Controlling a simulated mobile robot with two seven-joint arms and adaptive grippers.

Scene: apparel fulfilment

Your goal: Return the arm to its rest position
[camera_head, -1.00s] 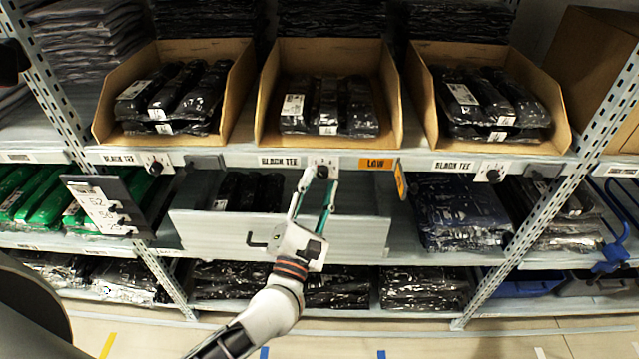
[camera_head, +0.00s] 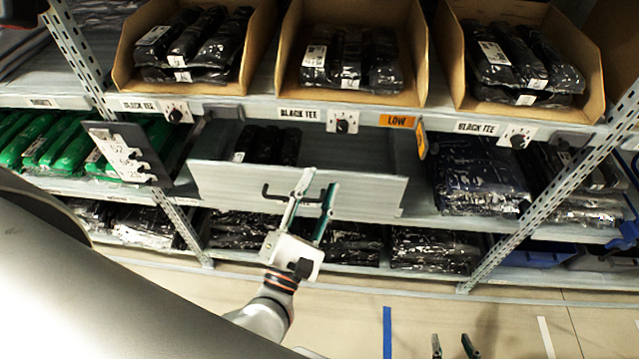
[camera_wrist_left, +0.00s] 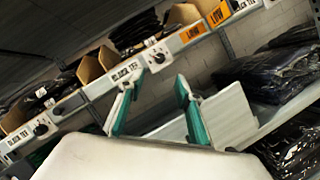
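My left gripper (camera_head: 318,184) is in front of the grey drawer front, below the middle black dial (camera_head: 343,122) and apart from it. Its two green-and-white fingers are spread with nothing between them; they also show in the left wrist view (camera_wrist_left: 154,88). The tips of my right gripper (camera_head: 455,345) show at the bottom edge of the head view, apart and empty; the rest of that arm is out of frame.
The grey drawer (camera_head: 230,188) juts out from the shelf, with black packages (camera_head: 268,146) inside. Open cartons (camera_head: 422,75) of bagged tees stand above it. Floor (camera_head: 390,300) in front looks clear.

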